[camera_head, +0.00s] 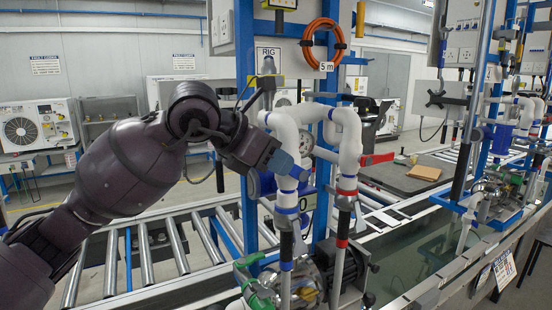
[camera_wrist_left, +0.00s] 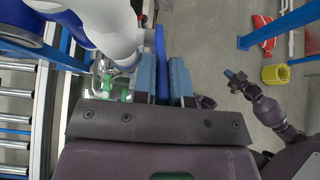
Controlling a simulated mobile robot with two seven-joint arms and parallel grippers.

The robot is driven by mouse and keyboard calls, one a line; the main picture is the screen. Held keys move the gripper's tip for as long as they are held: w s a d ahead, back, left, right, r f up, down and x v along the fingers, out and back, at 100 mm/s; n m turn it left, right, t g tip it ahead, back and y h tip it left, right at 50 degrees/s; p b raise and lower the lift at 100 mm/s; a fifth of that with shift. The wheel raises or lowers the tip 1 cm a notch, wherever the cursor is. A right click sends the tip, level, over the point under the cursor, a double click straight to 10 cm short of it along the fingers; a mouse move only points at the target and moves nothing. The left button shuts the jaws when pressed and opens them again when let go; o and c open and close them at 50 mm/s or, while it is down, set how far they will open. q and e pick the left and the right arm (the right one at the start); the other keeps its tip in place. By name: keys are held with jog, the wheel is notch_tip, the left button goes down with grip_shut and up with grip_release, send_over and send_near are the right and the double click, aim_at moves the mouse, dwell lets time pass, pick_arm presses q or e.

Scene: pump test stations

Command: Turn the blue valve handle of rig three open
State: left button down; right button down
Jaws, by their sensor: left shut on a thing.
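Rig three's blue valve handle (camera_wrist_left: 160,48) shows in the left wrist view as a flat dark-blue bar between the two blue-grey fingers. My left gripper (camera_head: 284,163) is at the left white pipe (camera_head: 285,135) in the head view, its fingers shut on the handle; it also shows in the left wrist view (camera_wrist_left: 164,82). In the head view the fingers and pipe mostly hide the handle, so its exact angle is hard to tell. What looks like my right gripper (camera_wrist_left: 236,80) shows small at the right of the left wrist view, away from the handle; its jaws are unclear.
A red handle (camera_head: 376,160) sticks out from the right white pipe (camera_head: 349,140). A blue post (camera_head: 245,120) and an orange hose coil (camera_head: 323,42) stand close behind. A roller conveyor (camera_head: 145,255) runs below my left arm. A pump (camera_head: 340,265) sits below the pipes.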

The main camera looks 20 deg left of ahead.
jog(key=shift+s+f, duration=0.1)
pick_arm(q)
jog(key=c, duration=1.1)
grip_release()
jog(key=shift+c, duration=0.2)
jog(key=shift+s+a+r, duration=0.25)
jog(key=shift+a+r, duration=0.05)
jog(key=shift+a, duration=0.05)
jog(key=b+v, duration=0.1)
jog(key=v, duration=0.8)
jog(key=shift+s+r+b, duration=0.25)
jog(key=shift+r+b, duration=0.05)
pick_arm(e)
jog(key=shift+s+f, duration=0.25)
jog(key=shift+f, duration=0.35)
jog(key=shift+s+f, duration=0.25)
jog(key=shift+f, duration=0.3)
pick_arm(q)
jog(key=shift+a, duration=0.15)
jog(key=shift+c, duration=0.2)
